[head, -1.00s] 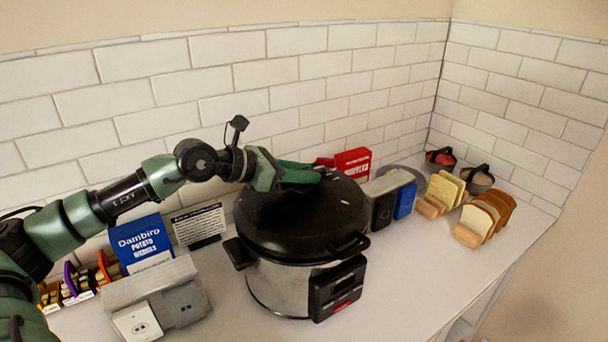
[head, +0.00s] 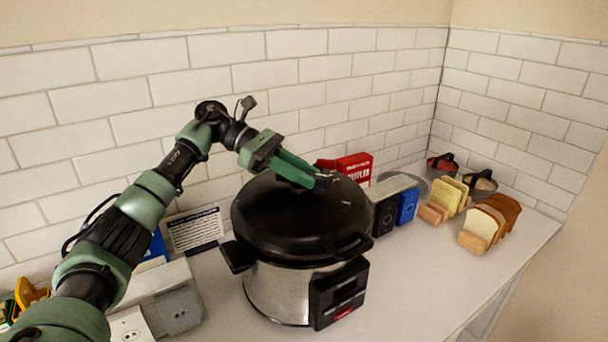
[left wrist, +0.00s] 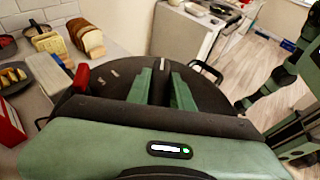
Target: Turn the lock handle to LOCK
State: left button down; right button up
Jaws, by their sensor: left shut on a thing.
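A pressure cooker (head: 280,288) with a steel body and a round black lid (head: 270,222) stands on the counter. The lid fills the middle of the left wrist view (left wrist: 215,97). My left gripper (head: 322,182) reaches over the lid from behind and left, its green fingers low above the lid's top and angled toward the front right. Its fingers in the left wrist view (left wrist: 165,75) are shut on a dark piece at the lid's top, seemingly the lock handle, mostly hidden. I cannot read any LOCK mark. My right gripper cannot be made out.
Bread slices (head: 484,226) stand at right. A text card (head: 195,232) and grey outlet box (head: 178,306) are at left. The front right counter is clear.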

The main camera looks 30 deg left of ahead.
pick_arm(q)
jog(key=shift+r+m+g, duration=0.1)
jog(key=shift+m+g, duration=0.5)
jog(key=shift+g, duration=0.1)
jog(key=shift+s+m+g, duration=0.1)
jog(key=shift+m+g, duration=0.2)
jog(key=c, duration=1.2)
grip_release()
jog(key=shift+c, duration=0.2)
notch_tip(320, 180, up, 20)
jog(key=p, duration=0.3)
